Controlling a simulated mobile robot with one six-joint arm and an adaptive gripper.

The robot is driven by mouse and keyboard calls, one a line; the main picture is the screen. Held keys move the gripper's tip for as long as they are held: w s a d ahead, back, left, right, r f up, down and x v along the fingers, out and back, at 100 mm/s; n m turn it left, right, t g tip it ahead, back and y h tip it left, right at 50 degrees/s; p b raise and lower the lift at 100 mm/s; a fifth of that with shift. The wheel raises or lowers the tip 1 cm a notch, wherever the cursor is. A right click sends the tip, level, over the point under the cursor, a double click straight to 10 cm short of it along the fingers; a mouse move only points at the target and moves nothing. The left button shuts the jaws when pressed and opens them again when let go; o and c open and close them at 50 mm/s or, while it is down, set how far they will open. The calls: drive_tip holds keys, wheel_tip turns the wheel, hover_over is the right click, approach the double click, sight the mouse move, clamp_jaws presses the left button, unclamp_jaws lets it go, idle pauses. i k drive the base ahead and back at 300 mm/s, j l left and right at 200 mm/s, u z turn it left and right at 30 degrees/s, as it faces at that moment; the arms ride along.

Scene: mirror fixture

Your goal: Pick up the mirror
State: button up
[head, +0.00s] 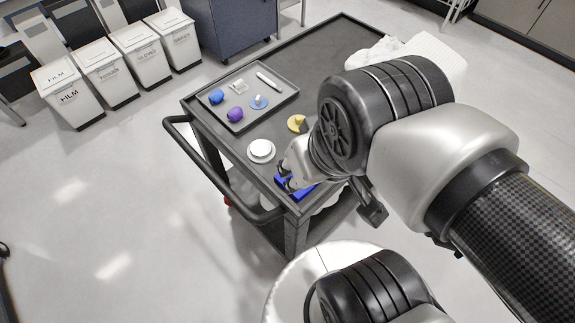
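I cannot tell for certain which thing is the mirror. A blue block-like object (297,189) lies at the near corner of the black cart top, partly hidden by my gripper. My gripper (286,176) is low over this corner, right at the blue object; its fingertips show at the left, but whether they touch or hold it is unclear. A white round piece (261,150) sits on the cart just beyond the fingertips. A yellow piece (296,123) stands farther back, close to my wrist.
A grey tray (275,108) on the cart (315,62) holds blue and purple items, a blue disc, a small clear piece and a white pen-like tool. The cart's handle (205,165) juts out left. White cloth (375,52) lies at right. Labelled bins (68,92) stand far left.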

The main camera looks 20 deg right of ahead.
sight(261, 149)
drive_tip(key=k+l+z, duration=0.15)
drive_tip(key=k+z, duration=0.25)
drive_tip(key=k, duration=0.25)
drive_tip(key=i+j+z, duration=0.15)
drive_tip(key=z, duration=0.3)
drive_tip(key=j+z, duration=0.4)
drive_tip(key=i+j+z, duration=0.1)
drive_tip(key=j+z, duration=0.2)
drive_tip(key=z, duration=0.15)
drive_tip(key=i+j, duration=0.1)
drive_tip(key=j, duration=1.75)
drive_tip(key=i, duration=0.05)
